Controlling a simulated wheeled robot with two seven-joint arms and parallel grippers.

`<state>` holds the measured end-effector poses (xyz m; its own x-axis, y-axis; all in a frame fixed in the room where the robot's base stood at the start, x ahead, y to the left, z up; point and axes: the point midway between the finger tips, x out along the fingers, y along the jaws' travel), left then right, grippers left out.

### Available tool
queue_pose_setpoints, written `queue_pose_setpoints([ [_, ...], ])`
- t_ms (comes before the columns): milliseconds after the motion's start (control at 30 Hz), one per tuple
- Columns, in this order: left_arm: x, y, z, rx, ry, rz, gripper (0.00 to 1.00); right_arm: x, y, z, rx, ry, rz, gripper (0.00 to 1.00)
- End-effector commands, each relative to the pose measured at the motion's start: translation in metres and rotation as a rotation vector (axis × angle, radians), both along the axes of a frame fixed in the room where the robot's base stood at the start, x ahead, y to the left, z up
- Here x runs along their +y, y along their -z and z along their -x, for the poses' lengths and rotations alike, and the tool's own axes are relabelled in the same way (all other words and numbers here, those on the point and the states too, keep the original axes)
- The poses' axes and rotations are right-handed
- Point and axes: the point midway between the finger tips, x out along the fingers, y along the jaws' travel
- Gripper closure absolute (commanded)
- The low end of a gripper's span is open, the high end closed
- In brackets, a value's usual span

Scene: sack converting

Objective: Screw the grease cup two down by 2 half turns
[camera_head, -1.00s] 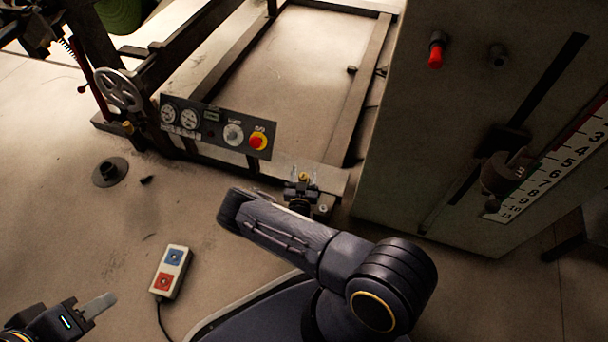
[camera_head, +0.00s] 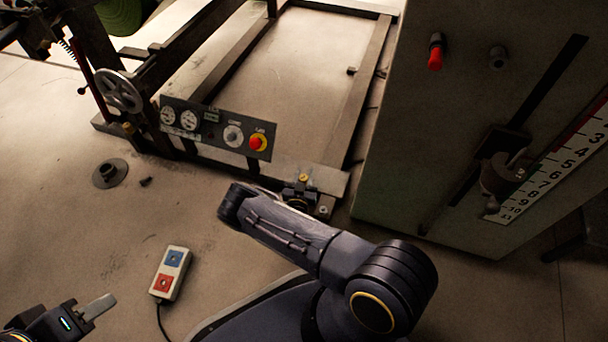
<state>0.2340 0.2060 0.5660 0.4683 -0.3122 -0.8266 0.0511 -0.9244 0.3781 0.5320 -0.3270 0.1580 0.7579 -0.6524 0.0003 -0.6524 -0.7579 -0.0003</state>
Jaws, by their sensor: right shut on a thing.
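A small brass grease cup (camera_head: 303,179) stands on a dark bearing block at the near right corner of the machine frame. Another brass-coloured cup (camera_head: 128,128) shows below the handwheel at the left. I cannot read any number that tells which is cup two. My right arm reaches across the middle, its far end just left of and nearer than the corner cup. My left gripper (camera_head: 98,307) is at the lower left, away from both cups.
A control panel (camera_head: 217,131) with gauges and a red knob is mounted on the frame (camera_head: 362,105). A grey cabinet (camera_head: 440,130) with a scale stands at the right. A pendant (camera_head: 170,274) and a dark round flanged part (camera_head: 109,174) lie on the floor.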

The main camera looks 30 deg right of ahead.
Motion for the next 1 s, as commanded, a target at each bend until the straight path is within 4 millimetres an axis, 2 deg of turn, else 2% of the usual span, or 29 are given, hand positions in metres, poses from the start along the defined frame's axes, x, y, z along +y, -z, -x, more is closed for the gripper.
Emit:
queue_pose_setpoints([
  [1000, 0.000, 0.000, 0.000, 0.000, 0.000, 0.000, 0.64, -0.006, 0.001, 0.013, 0.000, 0.873, -0.006, 0.93],
])
